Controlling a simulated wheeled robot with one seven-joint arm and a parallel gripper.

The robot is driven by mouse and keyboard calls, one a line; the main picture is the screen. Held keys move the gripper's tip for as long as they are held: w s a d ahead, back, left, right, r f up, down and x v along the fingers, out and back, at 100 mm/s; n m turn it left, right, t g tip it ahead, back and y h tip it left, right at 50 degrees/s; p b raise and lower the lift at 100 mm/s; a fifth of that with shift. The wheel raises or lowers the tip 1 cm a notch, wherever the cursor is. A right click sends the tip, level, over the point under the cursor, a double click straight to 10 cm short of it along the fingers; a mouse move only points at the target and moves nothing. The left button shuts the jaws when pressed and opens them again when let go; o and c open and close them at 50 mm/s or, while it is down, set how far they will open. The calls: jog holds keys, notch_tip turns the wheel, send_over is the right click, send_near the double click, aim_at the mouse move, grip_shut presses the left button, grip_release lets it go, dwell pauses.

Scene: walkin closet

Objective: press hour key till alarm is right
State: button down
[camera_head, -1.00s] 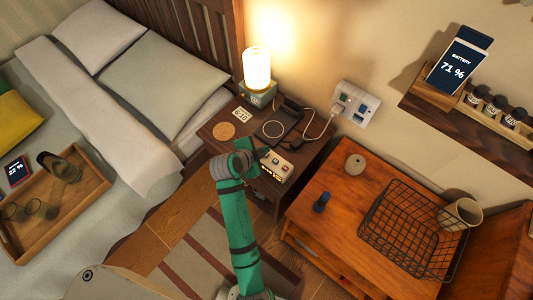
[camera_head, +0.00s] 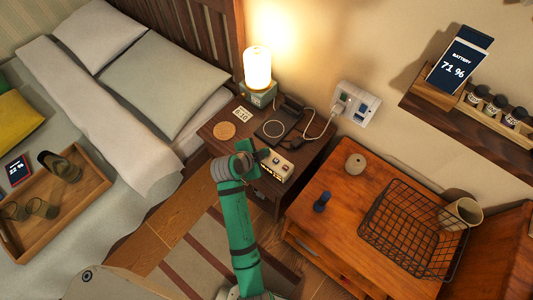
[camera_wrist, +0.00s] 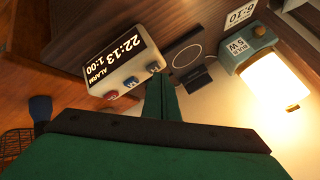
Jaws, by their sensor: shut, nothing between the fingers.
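The alarm clock (camera_head: 277,167) is a small pale box on the nightstand, with coloured keys on top. In the wrist view the clock (camera_wrist: 124,68) shows 22:13 and ALARM 1:00. My gripper (camera_head: 262,155) is at the clock's left end in the head view. A card (camera_head: 241,114) reads 6:10.
A lit lamp (camera_head: 257,72), a round coaster (camera_head: 224,131) and a charging pad (camera_head: 273,129) share the nightstand (camera_head: 210,133). A wooden cabinet (camera_head: 345,205) with a wire basket (camera_head: 410,232) stands to the right. The bed is at left.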

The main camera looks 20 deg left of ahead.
jog(key=shift+w+f, duration=0.15)
jog(key=shift+f, duration=0.25)
jog(key=shift+a, duration=0.1)
dwell(0.5)
jog(key=shift+r, duration=0.85)
notch_tip(320, 180, up, 5)
dwell(0.4)
jog(key=shift+a, duration=0.1)
dwell(0.3)
